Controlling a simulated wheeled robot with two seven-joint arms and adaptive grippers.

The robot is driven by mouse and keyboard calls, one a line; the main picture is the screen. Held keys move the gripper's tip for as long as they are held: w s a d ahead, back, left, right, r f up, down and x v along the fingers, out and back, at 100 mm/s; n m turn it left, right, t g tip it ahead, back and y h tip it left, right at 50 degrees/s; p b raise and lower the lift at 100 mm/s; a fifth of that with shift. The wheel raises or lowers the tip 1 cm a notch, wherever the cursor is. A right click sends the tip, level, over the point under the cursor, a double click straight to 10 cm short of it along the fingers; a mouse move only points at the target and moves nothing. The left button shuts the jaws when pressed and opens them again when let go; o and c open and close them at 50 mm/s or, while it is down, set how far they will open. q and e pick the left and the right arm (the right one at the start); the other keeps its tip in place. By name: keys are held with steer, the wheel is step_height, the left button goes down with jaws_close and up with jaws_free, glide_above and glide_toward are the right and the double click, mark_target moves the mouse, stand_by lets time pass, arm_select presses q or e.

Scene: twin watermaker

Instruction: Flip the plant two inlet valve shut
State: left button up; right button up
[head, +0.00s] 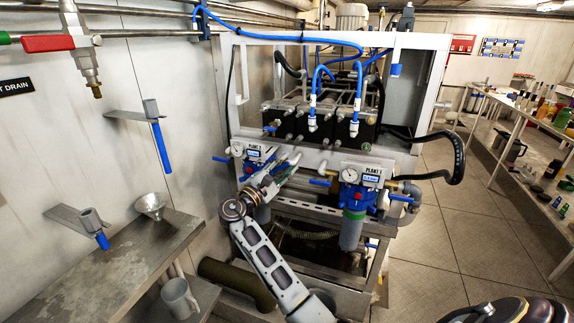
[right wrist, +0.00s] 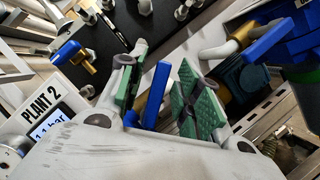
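The plant 2 panel (head: 254,153) has a gauge and a small display, and sits at the left of the white frame. It also shows at the left edge of the wrist view (right wrist: 42,118), with "1.1 bar" on its display. My right gripper (head: 288,165) is just right of this panel and hides part of what is behind it. In the wrist view its green-padded fingers (right wrist: 160,98) are apart. A blue lever (right wrist: 157,92) stands between them; I cannot tell whether either pad touches it. Another blue lever (head: 221,159) sticks out left of the panel. My left gripper is not in view.
The plant 1 panel (head: 361,177), with its own blue lever (head: 320,182) and filter housing (head: 352,230), is to the right. A black hose (head: 448,178) loops out at the right.

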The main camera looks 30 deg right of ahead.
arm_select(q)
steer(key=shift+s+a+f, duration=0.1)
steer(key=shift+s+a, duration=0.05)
arm_select(e)
steer(key=shift+c, duration=0.9)
steer(key=c, duration=0.5)
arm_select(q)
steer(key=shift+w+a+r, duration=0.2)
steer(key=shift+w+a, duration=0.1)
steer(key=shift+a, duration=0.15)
arm_select(e)
jaws_close()
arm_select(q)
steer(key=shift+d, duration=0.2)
